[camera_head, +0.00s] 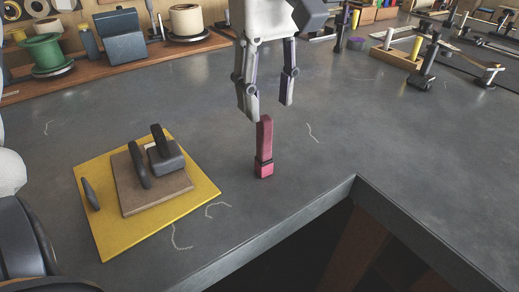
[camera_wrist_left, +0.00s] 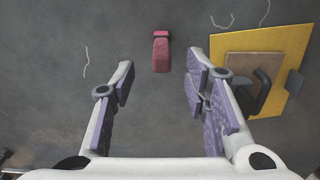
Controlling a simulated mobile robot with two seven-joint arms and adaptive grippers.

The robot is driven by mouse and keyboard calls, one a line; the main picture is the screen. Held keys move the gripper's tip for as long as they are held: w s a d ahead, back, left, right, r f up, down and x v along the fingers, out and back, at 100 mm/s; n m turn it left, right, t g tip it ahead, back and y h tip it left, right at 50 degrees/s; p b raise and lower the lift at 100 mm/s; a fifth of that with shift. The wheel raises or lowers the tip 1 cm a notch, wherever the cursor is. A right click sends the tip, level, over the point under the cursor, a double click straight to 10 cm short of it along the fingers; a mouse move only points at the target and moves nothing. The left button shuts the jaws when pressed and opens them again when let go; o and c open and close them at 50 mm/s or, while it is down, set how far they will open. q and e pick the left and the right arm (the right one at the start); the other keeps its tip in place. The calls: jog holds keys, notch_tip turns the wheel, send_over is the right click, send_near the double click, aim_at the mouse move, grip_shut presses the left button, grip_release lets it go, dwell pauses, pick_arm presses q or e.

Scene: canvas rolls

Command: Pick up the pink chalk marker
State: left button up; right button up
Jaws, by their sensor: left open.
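The pink chalk marker (camera_head: 265,148) stands upright on the grey tabletop in the head view, with a dark band near its base. My left gripper (camera_head: 268,112) is open above it, its fingers pointing down. One fingertip overlaps the marker's top edge in the picture; I cannot tell whether they touch. In the left wrist view the marker (camera_wrist_left: 161,51) shows ahead of the open fingers (camera_wrist_left: 160,75), roughly centred between them, and nothing is held. My right gripper is not in view.
A yellow mat (camera_head: 115,236) with a brown board (camera_head: 150,198) and dark tools lies left of the marker. A table edge (camera_head: 355,182) with a dark opening is at front right. A shelf (camera_head: 100,75) with spools stands behind.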

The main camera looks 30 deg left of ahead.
aim_at(264, 137)
pick_arm(q)
jog(key=f, duration=0.8)
jog(key=shift+a+f+b, duration=0.25)
jog(key=shift+b, duration=0.1)
jog(key=shift+r, duration=0.1)
grip_shut()
